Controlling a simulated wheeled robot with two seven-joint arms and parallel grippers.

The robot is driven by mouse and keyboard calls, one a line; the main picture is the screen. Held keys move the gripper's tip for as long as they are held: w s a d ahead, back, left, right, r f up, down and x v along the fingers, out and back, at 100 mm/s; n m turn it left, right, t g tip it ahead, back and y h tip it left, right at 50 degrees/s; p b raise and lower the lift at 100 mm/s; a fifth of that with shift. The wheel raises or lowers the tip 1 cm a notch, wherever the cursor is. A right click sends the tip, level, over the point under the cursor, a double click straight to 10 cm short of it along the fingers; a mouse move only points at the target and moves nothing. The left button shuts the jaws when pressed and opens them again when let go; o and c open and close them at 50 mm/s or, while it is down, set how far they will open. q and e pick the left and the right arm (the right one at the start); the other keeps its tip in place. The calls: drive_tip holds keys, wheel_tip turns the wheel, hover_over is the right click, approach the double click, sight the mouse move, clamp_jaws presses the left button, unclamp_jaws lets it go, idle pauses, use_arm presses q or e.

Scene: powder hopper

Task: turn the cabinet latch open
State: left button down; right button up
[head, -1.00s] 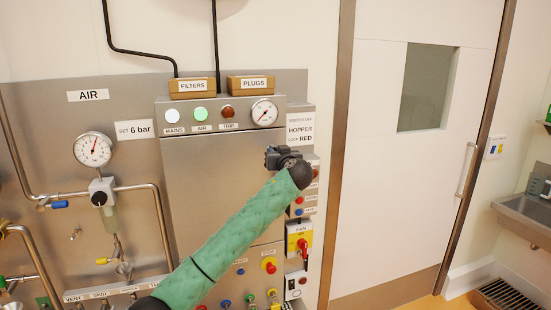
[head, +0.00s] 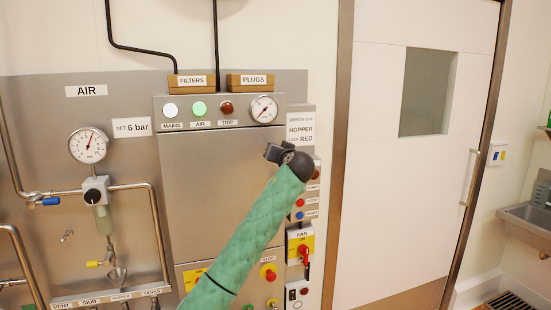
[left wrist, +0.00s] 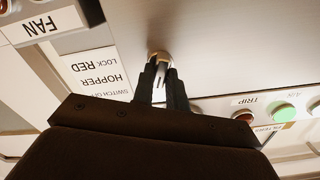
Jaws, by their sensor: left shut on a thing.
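The grey cabinet door (head: 205,180) is closed flat below the row of lamps in the head view. Its latch is hidden behind my left gripper (head: 274,153) at the door's upper right edge. In the left wrist view, which is upside down, the small round metal latch (left wrist: 159,54) sits on the door face (left wrist: 225,40). My left gripper's dark fingers (left wrist: 161,75) are shut on it, with their tips against the door. How far the latch is turned cannot be told. My right gripper is not in view.
Boxes marked FILTERS (head: 191,84) and PLUGS (head: 250,81) stand on the cabinet top. A yellow FAN switch panel (head: 300,246) and several buttons lie close right of and below my arm. A gauge (head: 264,109) is above the gripper.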

use_arm(q)
drive_tip(key=m, duration=1.3)
drive_tip(key=shift+d+f+m, duration=0.15)
drive_tip(key=shift+f+m, duration=0.05)
drive_tip(key=shift+m, duration=0.2)
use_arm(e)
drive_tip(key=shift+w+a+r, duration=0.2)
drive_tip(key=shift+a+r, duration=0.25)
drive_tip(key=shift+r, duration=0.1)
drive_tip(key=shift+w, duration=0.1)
use_arm(q)
drive_tip(key=c, duration=1.4)
unclamp_jaws()
drive_tip(key=shift+w, duration=0.1)
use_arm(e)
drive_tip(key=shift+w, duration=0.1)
